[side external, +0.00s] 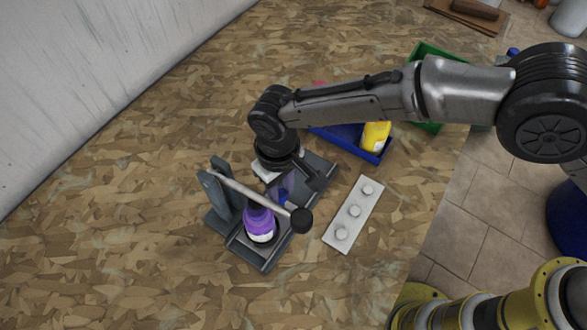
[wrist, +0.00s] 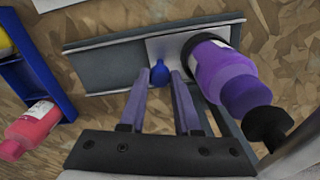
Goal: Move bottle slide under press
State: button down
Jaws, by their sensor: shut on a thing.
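A purple bottle (side external: 259,224) with a white label stands upright at the near end of the grey slide rail (side external: 262,258), beside the press frame (side external: 218,190). The press lever (side external: 250,192) passes over it in the side view. In the wrist view, the bottle (wrist: 225,75) stands on a light grey slide plate (wrist: 172,46), with a black press part (wrist: 268,128) by its cap. My gripper (side external: 284,190) is low over the rail. Its two fingers (wrist: 160,78) are shut on the small blue slide knob (wrist: 159,72), behind the bottle. The knob's lower part is hard to see.
A pale plate with round buttons (side external: 355,212) lies right of the rail. The table's left side is clear.

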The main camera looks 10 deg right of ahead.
jog(key=shift+s+a+r, duration=0.1)
jog(key=shift+s+a, duration=0.1)
jog(key=shift+a, duration=0.1)
jog(key=c, duration=0.9)
grip_release()
jog(key=shift+d, duration=0.1)
notch_tip(320, 180, up, 14)
